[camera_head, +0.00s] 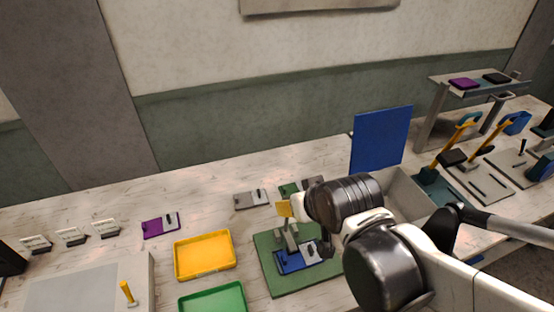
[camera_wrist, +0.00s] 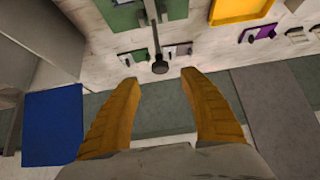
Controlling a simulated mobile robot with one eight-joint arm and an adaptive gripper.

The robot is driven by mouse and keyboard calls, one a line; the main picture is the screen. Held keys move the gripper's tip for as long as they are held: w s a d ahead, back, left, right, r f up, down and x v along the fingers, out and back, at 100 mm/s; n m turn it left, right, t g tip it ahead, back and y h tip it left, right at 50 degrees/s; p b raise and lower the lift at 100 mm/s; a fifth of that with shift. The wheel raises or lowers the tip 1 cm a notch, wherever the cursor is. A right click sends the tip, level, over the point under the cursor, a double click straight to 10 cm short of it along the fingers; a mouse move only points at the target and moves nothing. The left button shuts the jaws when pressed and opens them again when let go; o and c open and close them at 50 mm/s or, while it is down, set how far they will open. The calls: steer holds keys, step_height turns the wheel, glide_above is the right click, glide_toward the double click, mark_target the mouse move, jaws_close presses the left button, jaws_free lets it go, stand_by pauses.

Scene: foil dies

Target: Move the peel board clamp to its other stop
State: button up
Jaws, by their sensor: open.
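The peel board (camera_head: 268,270) is a green plate on the table, left of my arm, with a blue holder (camera_head: 290,262) lying on it. Grey upright parts (camera_head: 291,238), seemingly the clamp, stand on the board. In the wrist view a dark bar with a round black knob (camera_wrist: 160,67) reaches from the board (camera_wrist: 128,17) towards my fingers; it looks like the clamp's handle. My gripper (camera_wrist: 159,77) is open, its orange fingers either side of the knob in the picture; I cannot tell the depth between them. In the head view my gripper (camera_head: 284,208) is partly hidden by my arm.
A yellow tray (camera_head: 204,256) and a green tray (camera_head: 213,299) lie left of the board. A purple holder (camera_head: 160,225) and a grey holder (camera_head: 252,199) lie behind. A blue upright panel (camera_head: 380,138) and grey bin (camera_head: 408,195) stand to the right.

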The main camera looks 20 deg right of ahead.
steer(key=shift+v, duration=2)
steer(key=shift+f, duration=0.15)
step_height(320, 180, down, 6)
steer(key=s+g+b, duration=0.1)
steer(key=b, duration=0.7)
steer(key=shift+s+f, duration=0.15)
steer(key=shift+f, duration=0.05)
